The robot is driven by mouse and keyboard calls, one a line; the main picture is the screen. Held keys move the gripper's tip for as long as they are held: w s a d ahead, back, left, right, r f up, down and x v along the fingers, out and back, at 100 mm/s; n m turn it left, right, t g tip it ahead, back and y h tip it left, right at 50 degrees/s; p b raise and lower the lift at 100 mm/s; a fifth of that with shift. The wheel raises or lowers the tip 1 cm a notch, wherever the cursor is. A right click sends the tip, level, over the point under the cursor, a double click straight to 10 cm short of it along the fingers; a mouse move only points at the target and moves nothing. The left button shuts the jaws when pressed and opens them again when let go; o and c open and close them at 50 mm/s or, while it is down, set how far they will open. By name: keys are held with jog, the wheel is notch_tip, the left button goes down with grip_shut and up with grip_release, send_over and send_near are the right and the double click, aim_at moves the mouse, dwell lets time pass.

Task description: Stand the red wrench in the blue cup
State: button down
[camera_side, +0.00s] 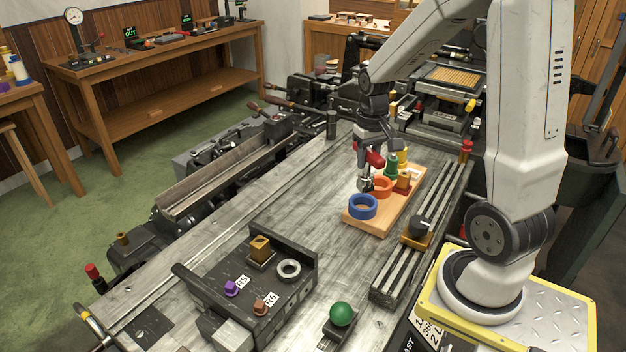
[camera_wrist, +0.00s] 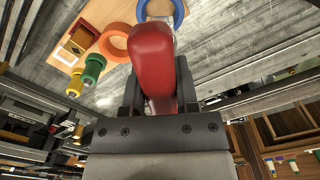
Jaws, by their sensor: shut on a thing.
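The blue cup (camera_side: 363,213) is a short open ring-shaped cup at the near end of a wooden board. In the wrist view, part of the blue cup (camera_wrist: 180,14) shows at the top edge behind the wrench. My gripper (camera_side: 372,150) is shut on the red wrench (camera_side: 375,160). The wrench hangs head down, its metal head just behind the blue cup and close to the orange cup; I cannot tell its exact height. In the wrist view the red handle (camera_wrist: 153,55) lies between my fingers and hides most of the head.
The wooden board (camera_side: 372,226) also carries an orange cup (camera_side: 382,188), a green piece (camera_side: 391,166) and yellow pieces. A slotted rail (camera_side: 395,288) runs along its right. A dark fixture (camera_side: 285,305) and a green ball (camera_side: 341,313) stand nearer. The tabletop left of the board is clear.

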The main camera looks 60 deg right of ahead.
aim_at(366, 175)
jog(key=shift+f, duration=1.25)
jog(key=shift+f, duration=2.15)
dwell(1.1)
jog(key=shift+c, duration=1.4)
grip_release()
jog(key=shift+r, duration=0.15)
jog(key=shift+r, duration=3.8)
jog(key=shift+a, duration=0.1)
jog(key=a+f+n+t, duration=0.1)
jog(key=a+f+n, duration=0.1)
jog(key=a, duration=0.7)
jog(key=s+a+f+n+t, duration=0.1)
jog(key=a+n, duration=0.3)
jog(key=a, duration=0.5)
jog(key=shift+s+a+f+t, duration=0.2)
jog(key=shift+f+t, duration=0.1)
jog(key=shift+f, duration=0.55)
